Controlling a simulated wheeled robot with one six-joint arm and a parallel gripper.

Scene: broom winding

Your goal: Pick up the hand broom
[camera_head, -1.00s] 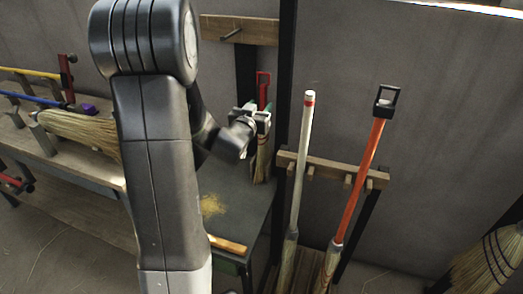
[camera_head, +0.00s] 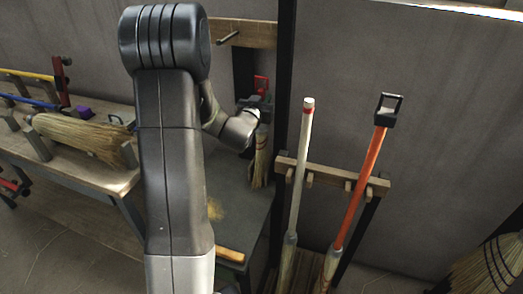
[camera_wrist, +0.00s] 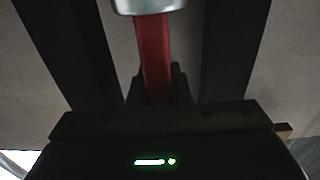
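The hand broom has a red handle (camera_head: 262,83) and straw bristles (camera_head: 260,160) pointing down. It stands upright at the back of the dark table, near the black post. My gripper (camera_head: 256,108) is at its handle, just above the bristles. In the wrist view the red handle (camera_wrist: 154,55) runs up from between my dark fingertips, which lie close against both its sides with no clear gap. A silvery band crosses the top of that view. My gripper looks shut on the handle, though the contact itself is dark.
A wooden rack (camera_head: 335,176) on the right holds a white-handled broom (camera_head: 302,150) and an orange-handled broom (camera_head: 360,185). A straw broom head (camera_head: 80,133) lies on the left bench. A wooden piece (camera_head: 230,254) lies at the table's front edge. A black post (camera_head: 285,90) stands close to my gripper.

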